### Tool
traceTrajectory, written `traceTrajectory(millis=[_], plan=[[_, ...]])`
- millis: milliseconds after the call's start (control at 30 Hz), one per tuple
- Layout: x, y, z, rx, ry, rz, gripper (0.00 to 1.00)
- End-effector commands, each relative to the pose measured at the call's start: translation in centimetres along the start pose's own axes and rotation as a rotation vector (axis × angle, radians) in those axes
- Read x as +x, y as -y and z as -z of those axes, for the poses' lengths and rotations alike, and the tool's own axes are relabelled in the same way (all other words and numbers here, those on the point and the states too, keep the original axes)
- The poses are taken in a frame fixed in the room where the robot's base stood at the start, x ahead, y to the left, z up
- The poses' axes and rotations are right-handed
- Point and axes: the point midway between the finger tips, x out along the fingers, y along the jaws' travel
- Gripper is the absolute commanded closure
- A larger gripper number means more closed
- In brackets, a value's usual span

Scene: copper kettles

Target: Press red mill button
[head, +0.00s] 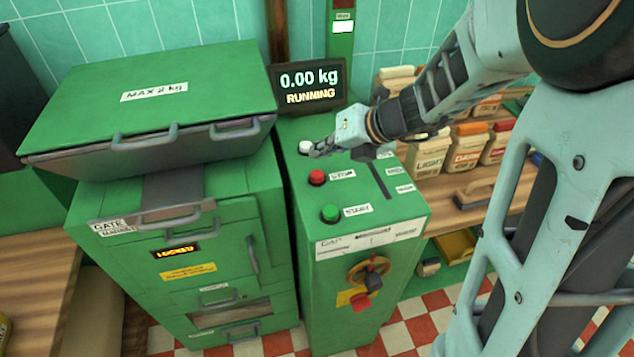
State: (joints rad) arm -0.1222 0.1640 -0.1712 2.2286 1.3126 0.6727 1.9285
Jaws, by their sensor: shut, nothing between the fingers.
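The red button (317,177) sits on top of the green mill's control cabinet, beside a label that seems to read STOP. The green button (330,213), labelled START, is nearer the front edge. A white button (306,147) is farther back. My gripper (317,153) is shut and empty, just behind the red button and close beside the white one. Whether it touches the white button I cannot tell. The display (308,86) reads 0.00 kg and RUNNING.
A slotted lever panel (380,180) lies right of the buttons. A green hopper lid (150,100) marked MAX 2 kg stands left. A locked panel (177,251) is below it. Shelves with labelled bags (428,153) stand at right. A rotary knob (368,275) is on the cabinet front.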

Motion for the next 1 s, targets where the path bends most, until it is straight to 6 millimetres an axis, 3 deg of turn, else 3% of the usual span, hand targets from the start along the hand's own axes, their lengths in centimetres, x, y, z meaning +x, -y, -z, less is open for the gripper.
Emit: traceTrajectory(millis=[100,267,1000], plan=[[1.5,1.1,1.1,0.000,-0.001,0.000,1.00],[2.3,1.6,1.6,-0.001,0.000,0.000,1.00],[2.3,1.7,1.7,-0.001,0.000,0.000,1.00]])
